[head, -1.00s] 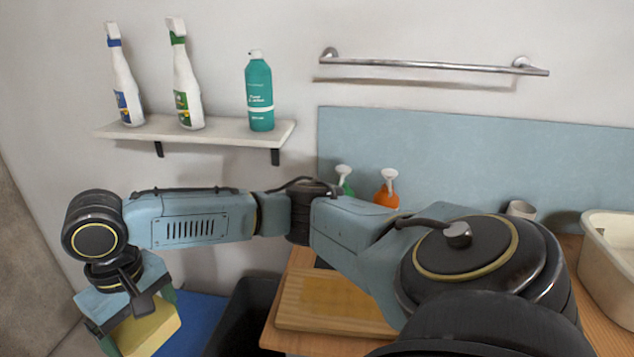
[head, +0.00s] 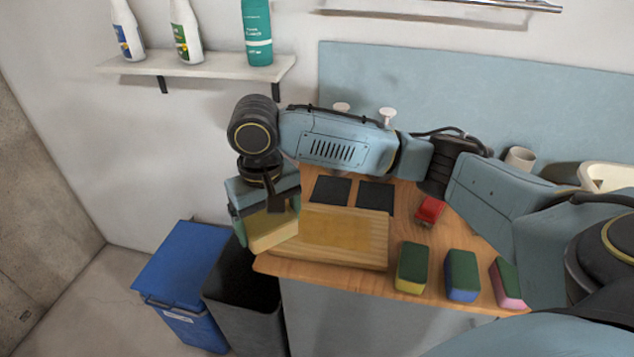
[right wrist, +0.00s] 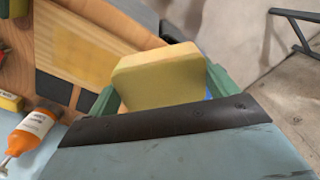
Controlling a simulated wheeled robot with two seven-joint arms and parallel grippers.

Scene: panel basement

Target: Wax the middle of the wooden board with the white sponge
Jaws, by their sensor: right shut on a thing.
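The wooden board (head: 378,258) lies on the counter, with a more yellow rectangle (head: 335,231) in its middle. It also shows at the upper left of the right wrist view (right wrist: 112,30). My right gripper (head: 262,212) is shut on a pale yellow sponge (head: 272,233), which looks cream-yellow rather than white. The sponge shows between green fingers in the right wrist view (right wrist: 160,78). It is at the board's left end, overlapping that edge in the head view. I cannot tell whether they touch. My left gripper is not in view.
Sponges with green tops, yellow (head: 411,268), blue (head: 461,275) and pink (head: 507,283), sit along the counter's front. A red object (head: 430,210) and two dark pads (head: 332,190) lie behind. A black bin (head: 245,290) and blue bin (head: 185,265) stand left of the counter.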

